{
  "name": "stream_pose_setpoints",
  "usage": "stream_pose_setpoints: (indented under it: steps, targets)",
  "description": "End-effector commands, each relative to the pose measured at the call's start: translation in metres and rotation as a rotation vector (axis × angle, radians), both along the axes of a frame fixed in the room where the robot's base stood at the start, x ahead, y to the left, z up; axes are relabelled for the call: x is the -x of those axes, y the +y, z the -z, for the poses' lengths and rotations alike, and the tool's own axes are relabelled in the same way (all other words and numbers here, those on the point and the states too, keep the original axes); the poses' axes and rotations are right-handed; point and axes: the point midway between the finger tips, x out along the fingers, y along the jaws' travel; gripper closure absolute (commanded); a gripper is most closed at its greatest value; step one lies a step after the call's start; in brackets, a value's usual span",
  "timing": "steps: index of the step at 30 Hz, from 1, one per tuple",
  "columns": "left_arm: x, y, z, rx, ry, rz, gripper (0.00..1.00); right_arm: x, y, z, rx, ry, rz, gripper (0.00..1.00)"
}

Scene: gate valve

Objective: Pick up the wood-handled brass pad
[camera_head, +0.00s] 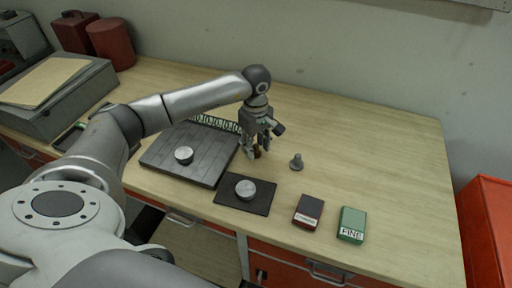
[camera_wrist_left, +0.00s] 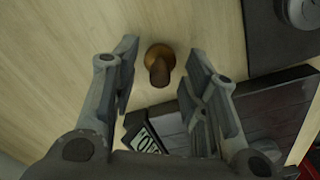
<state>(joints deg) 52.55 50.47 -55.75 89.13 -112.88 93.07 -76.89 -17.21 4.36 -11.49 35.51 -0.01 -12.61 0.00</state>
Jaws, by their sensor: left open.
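The wood-handled brass pad (camera_wrist_left: 159,58) stands on the wooden bench top, with its brown handle pointing up toward the left wrist camera. In the head view only a small brown part of the pad (camera_head: 257,153) shows, beneath my left gripper (camera_head: 257,152). In the left wrist view the open fingers of my left gripper (camera_wrist_left: 161,72) are on either side of the pad, with gaps between each finger and the pad. Nothing is held. My right gripper is not in view.
A dark grooved plate (camera_head: 165,160) with a metal disc (camera_head: 184,154) lies left of the gripper. A black mat (camera_head: 228,203) with another disc (camera_head: 245,188) lies in front. A grey knobbed piece (camera_head: 296,162), a dark red box (camera_head: 308,211) and a green box (camera_head: 352,225) stand right.

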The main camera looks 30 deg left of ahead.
Motion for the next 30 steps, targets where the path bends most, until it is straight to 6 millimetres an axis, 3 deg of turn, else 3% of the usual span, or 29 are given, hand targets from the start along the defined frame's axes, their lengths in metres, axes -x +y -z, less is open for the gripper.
stream_pose_setpoints:
  steps: [7, 16, 30]
  targets:
    - [-0.0002, -0.0002, 0.0021, 0.000, 0.000, 0.001, 0.61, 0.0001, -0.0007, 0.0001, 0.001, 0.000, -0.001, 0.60]
    - [-0.0001, -0.0003, 0.0018, 0.000, 0.000, 0.001, 0.99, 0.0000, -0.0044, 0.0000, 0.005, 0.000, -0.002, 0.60]
    - [-0.0009, -0.0005, -0.0020, 0.002, -0.003, 0.001, 1.00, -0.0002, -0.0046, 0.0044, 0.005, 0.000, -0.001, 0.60]
